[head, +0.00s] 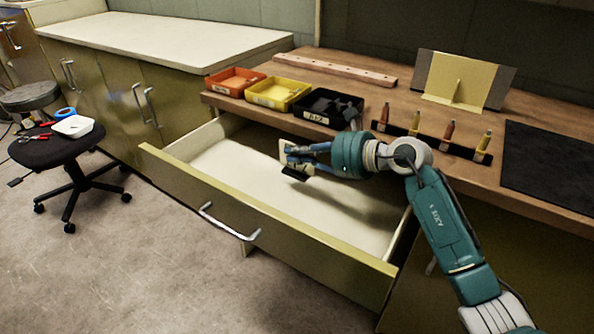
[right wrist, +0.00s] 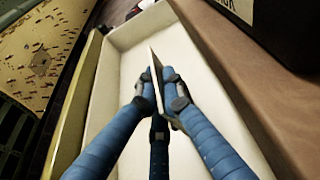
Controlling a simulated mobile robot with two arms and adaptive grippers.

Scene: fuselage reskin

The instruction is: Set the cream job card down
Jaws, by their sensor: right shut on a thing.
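My right gripper (head: 290,161) is shut on the cream job card (head: 284,150) and holds it over the open drawer (head: 262,190). In the right wrist view the card (right wrist: 156,76) stands nearly edge-on between the blue fingers of the gripper (right wrist: 158,92). Much of the card is hidden by the fingers in the head view. I cannot tell whether its lower edge touches the drawer floor. The pale drawer floor looks bare. My left gripper is not in view.
Orange (head: 235,80), yellow (head: 277,92) and black (head: 328,106) bins stand on the bench above the drawer. A stool (head: 62,147) stands at left.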

